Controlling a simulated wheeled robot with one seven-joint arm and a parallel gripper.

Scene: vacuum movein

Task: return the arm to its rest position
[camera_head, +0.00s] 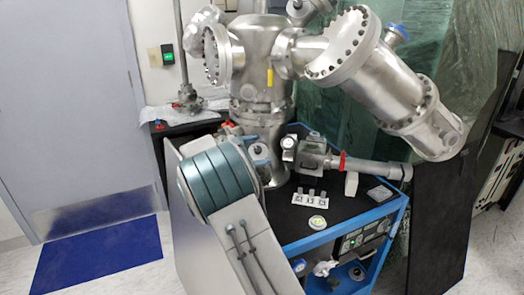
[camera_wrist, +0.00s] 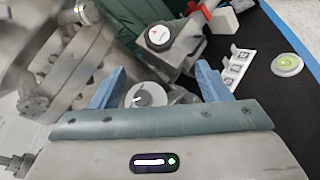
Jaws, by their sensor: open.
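In the wrist view, my gripper (camera_wrist: 158,84) is open, with its two blue fingers spread wide and nothing held between them. A round grey knob with a white pointer (camera_wrist: 146,95) shows between the fingers; I cannot tell whether they touch it. In the head view, my arm (camera_head: 225,195) rises from the bottom, bent over the left side of the blue-edged cart (camera_head: 340,228). My gripper is mostly hidden there behind the arm, close to the steel vacuum chamber (camera_head: 258,60).
A white tagged holder (camera_head: 310,199) and a round green-and-white disc (camera_head: 318,222) lie on the black cart top. A metal valve with a dial (camera_head: 310,155) and a pipe stand behind them. A large flanged cylinder (camera_head: 385,85) overhangs at right. Open floor with a blue mat (camera_head: 100,258) is at left.

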